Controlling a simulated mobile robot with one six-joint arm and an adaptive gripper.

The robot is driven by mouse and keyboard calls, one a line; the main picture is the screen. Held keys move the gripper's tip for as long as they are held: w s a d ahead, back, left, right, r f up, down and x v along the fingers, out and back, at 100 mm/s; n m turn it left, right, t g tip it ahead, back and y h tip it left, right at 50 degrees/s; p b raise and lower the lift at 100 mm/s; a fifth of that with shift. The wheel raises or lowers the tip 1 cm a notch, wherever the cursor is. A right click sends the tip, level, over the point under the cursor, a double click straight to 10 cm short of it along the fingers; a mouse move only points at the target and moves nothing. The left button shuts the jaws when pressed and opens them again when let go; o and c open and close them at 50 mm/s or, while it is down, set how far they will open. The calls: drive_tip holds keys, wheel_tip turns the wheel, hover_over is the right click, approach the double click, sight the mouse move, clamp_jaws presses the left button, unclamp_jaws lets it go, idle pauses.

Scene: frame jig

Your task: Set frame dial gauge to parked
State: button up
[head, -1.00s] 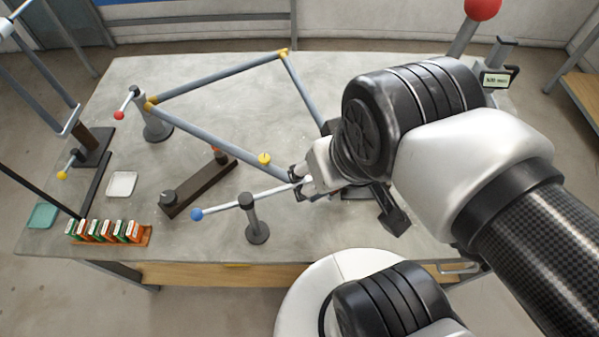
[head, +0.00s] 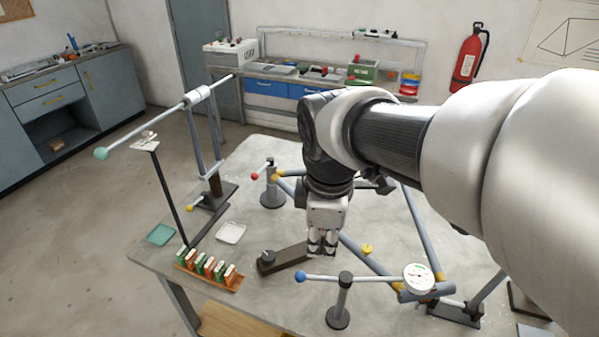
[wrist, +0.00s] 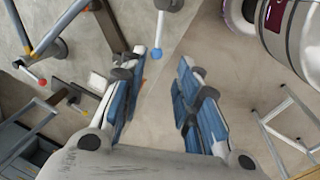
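The dial gauge has a round white dial (head: 420,277) at the right end of a thin pale rod (head: 372,280). A blue ball (head: 300,277) is at the rod's left end, and a dark post (head: 338,315) carries the rod. The dial is beside the lower tube of the blue-grey frame (head: 423,236); I cannot tell whether it touches. My gripper (head: 322,252) points down behind the blue-ball end, apart from it. In the wrist view my gripper (wrist: 170,60) is open and empty, with the blue ball (wrist: 156,53) showing near the left fingertip.
A dark bar (head: 285,256) lies below my gripper. A red-ball post (head: 272,190), a tall stand with a green-ball rod (head: 140,137), a white tray (head: 231,232), a teal tray (head: 161,235) and a rack of small boxes (head: 208,280) occupy the table's left side.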

drive_tip(key=a+n, duration=0.1)
drive_tip(key=b, duration=0.5)
approach(313, 277)
drive_tip(key=f, duration=0.2)
drive_tip(key=w+f, duration=0.1)
drive_tip(key=f, duration=0.5)
drive_tip(key=shift+w+f, duration=0.2)
drive_tip(key=shift+w, duration=0.15)
clamp_jaws()
